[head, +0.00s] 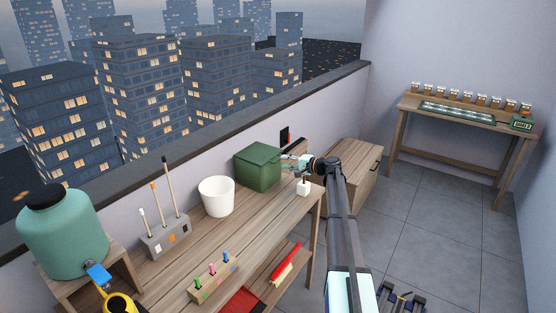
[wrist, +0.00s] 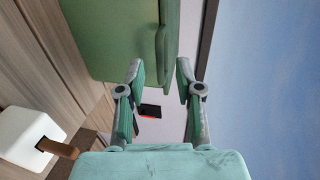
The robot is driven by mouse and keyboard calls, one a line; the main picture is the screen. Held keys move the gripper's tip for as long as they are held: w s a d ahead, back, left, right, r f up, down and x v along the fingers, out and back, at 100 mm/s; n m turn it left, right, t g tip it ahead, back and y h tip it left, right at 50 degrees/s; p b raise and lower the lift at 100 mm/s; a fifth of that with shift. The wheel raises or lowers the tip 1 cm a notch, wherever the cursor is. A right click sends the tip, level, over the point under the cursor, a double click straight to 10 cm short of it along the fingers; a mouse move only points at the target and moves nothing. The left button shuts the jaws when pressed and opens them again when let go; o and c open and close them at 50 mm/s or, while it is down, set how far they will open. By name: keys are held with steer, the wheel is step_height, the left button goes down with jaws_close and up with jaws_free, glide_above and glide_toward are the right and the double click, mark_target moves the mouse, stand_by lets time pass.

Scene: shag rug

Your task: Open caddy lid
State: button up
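The caddy is a green box (head: 254,170) with a flat lid (head: 259,152) on top, standing at the far end of the wooden bench; the lid looks closed. In the wrist view the caddy's green side (wrist: 110,40) fills the upper left, and the lid's rim (wrist: 168,45) runs down its right edge. My gripper (head: 289,162) is at the caddy's right side, near lid height. In the wrist view my gripper (wrist: 160,76) is open, its two fingers apart with the lid rim's end just ahead of the gap. Contact cannot be told.
A small white block (head: 304,188) with a brown tab stands below my gripper. A white pot (head: 216,196) and a grey tool holder (head: 166,238) stand left of the caddy. A dark ledge (head: 200,127) runs behind the bench. The tiled floor (head: 430,230) at right is largely clear.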

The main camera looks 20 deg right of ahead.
mark_target(278, 161)
steer(key=shift+p+x, duration=0.55)
steer(key=shift+x, duration=1.95)
jaws_close()
